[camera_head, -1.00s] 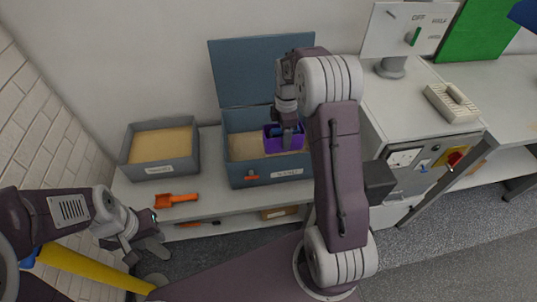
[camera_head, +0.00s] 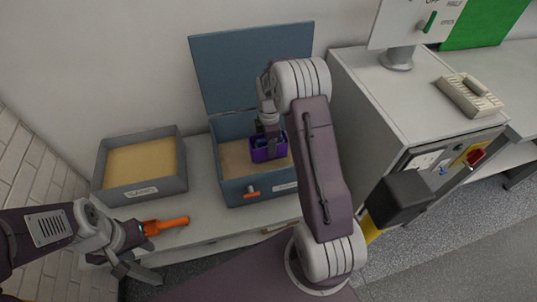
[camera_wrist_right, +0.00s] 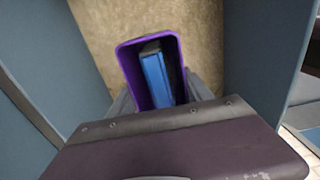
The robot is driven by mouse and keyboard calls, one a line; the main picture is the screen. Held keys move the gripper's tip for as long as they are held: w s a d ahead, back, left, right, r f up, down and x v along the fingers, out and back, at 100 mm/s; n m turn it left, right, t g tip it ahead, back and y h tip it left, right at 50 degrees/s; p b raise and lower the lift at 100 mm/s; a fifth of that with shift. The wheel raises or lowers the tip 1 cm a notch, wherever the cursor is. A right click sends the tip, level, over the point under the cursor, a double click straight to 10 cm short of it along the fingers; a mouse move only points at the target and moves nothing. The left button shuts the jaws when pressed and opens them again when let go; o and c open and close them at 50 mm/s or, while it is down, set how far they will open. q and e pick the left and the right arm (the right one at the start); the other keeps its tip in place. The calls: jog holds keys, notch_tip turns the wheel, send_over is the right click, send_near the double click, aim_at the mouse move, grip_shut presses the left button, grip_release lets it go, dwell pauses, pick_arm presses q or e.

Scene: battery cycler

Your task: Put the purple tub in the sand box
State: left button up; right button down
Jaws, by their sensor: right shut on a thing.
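The purple tub (camera_head: 257,154) is inside the blue sand-floored box (camera_head: 237,190) with a raised lid, low over or touching the sand; I cannot tell which. In the right wrist view the purple tub (camera_wrist_right: 126,62) is tilted in view, with a blue block (camera_wrist_right: 154,78) and something dark inside. My right gripper (camera_head: 268,140) reaches down into the box and is shut on the tub; its fingertips are mostly hidden. My left gripper (camera_head: 138,252) is open and empty at the lower left, near the bench's front edge.
A grey open box (camera_head: 112,194) of sand stands to the left. An orange-handled tool (camera_head: 166,225) lies on the bench beside my left gripper. The blue lid (camera_head: 235,65) stands up behind the box. A grey cabinet (camera_head: 372,105) borders it on the right.

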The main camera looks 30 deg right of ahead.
jog(key=shift+w+f, duration=0.1)
jog(key=shift+f, duration=0.25)
notch_tip(320, 180, down, 3)
jog(key=shift+f+b, duration=0.15)
jog(key=shift+b, duration=0.25)
jog(key=shift+f, duration=0.2)
jog(key=shift+f, duration=0.15)
jog(key=shift+c, duration=2.2)
grip_release()
